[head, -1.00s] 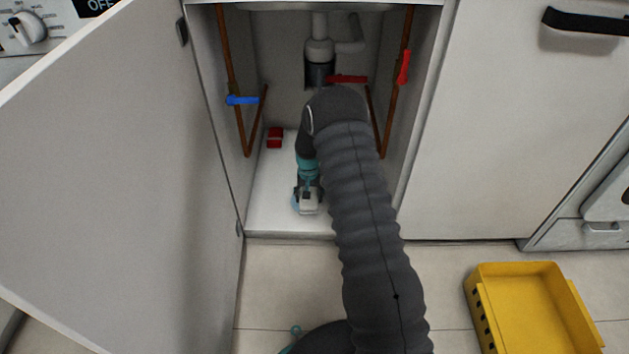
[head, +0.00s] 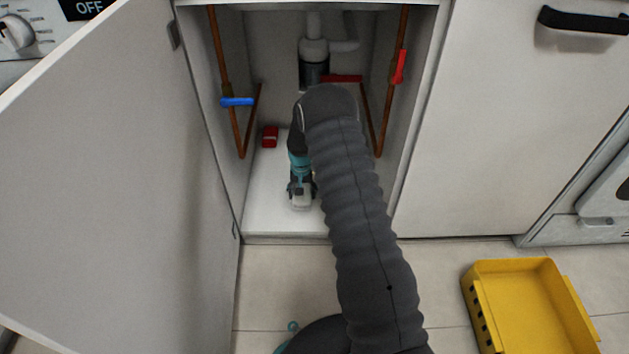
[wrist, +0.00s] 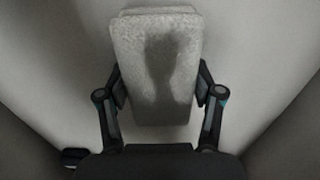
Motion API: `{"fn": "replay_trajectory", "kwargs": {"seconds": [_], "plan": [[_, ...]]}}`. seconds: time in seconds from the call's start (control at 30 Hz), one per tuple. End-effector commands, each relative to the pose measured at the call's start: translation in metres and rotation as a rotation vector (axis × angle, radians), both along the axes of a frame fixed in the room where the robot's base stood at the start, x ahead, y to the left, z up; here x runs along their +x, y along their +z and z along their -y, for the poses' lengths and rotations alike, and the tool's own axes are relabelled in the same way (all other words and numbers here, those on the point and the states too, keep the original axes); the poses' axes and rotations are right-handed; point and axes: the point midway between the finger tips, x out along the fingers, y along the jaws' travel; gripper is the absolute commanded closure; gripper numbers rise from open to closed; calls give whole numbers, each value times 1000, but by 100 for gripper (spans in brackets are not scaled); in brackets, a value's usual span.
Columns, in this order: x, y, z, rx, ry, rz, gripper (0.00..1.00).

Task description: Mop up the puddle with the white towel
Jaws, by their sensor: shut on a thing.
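The white towel (head: 301,201) is a folded pad low on the white cabinet floor near its front edge. My gripper (head: 301,184) points down inside the open cabinet and is shut on the towel. In the wrist view the towel (wrist: 125,50) sits between both fingers of my gripper (wrist: 161,90), with a dark patch on its face that may be shadow or wet. No puddle can be made out on the visible floor now; the floor under the towel and behind my arm is hidden.
A red box (head: 270,137) stands at the back left of the cabinet floor. Copper pipes with a blue valve handle (head: 238,102) and a red valve handle (head: 399,67) flank the drain trap (head: 313,70). The open door (head: 110,170) stands left; a yellow crate (head: 489,310) sits right.

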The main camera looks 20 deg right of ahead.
Motion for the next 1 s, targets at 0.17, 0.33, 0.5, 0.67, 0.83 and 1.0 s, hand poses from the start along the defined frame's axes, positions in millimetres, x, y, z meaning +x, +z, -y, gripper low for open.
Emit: {"fn": "replay_trajectory", "kwargs": {"seconds": [0.17, 0.33, 0.5, 0.67, 0.83, 1.0], "plan": [[-1, 0, 15, 0, 3, 0, 66], [-1, 0, 28, 0, 8, -1, 66], [-1, 0, 14, 0, 10, -1, 66], [-2, 0, 4, 0, 1, -1, 66], [-3, 0, -9, 0, -6, -1, 66], [-3, 0, -22, 0, -11, -1, 66]]}}
